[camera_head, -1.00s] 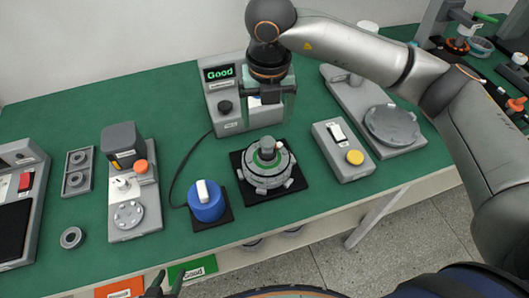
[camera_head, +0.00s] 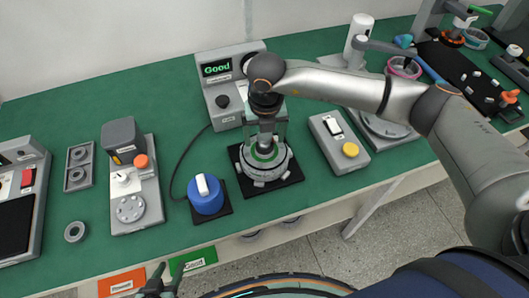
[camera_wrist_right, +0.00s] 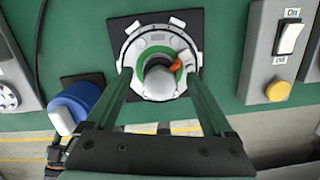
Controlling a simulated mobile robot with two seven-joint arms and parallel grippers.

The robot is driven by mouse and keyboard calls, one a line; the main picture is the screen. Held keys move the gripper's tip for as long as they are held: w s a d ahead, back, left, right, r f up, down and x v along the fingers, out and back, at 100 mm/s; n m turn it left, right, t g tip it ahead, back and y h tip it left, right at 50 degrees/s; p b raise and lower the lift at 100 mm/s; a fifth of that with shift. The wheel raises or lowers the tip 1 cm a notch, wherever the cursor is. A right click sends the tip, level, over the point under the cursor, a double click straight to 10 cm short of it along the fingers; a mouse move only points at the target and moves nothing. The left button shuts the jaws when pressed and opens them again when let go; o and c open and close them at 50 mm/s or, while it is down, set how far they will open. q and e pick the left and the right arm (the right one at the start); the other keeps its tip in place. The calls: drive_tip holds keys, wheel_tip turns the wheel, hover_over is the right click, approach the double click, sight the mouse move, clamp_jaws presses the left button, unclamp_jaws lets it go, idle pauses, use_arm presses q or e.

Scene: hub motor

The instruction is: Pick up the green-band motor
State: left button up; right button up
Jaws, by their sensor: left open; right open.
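The green-band motor (camera_head: 265,163) is a grey round hub with a green ring and a shaft standing up from its middle. It sits on a black square pad (camera_head: 291,177) on the green bench. My right gripper (camera_head: 266,142) is over it, pointing down, with its fingers apart on either side of the shaft. In the right wrist view the motor (camera_wrist_right: 135,50) lies between the open fingers (camera_wrist_right: 160,82); whether they touch it I cannot tell. My left gripper (camera_head: 157,279) is low at the bottom edge, apart from the bench top, open and empty.
A tester with a lit "Good" screen (camera_head: 217,69) stands behind the motor. A blue knob (camera_head: 208,204) is to its left and a switch box with a yellow button (camera_head: 340,144) to its right. Orange (camera_head: 122,284) and green (camera_head: 193,261) labelled panels are at the front edge.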

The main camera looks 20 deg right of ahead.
drive_tip(key=shift+c, duration=0.3)
clamp_jaws()
idle(0.3)
drive_tip(key=shift+w+r, duration=0.1)
drive_tip(key=shift+r, duration=0.1)
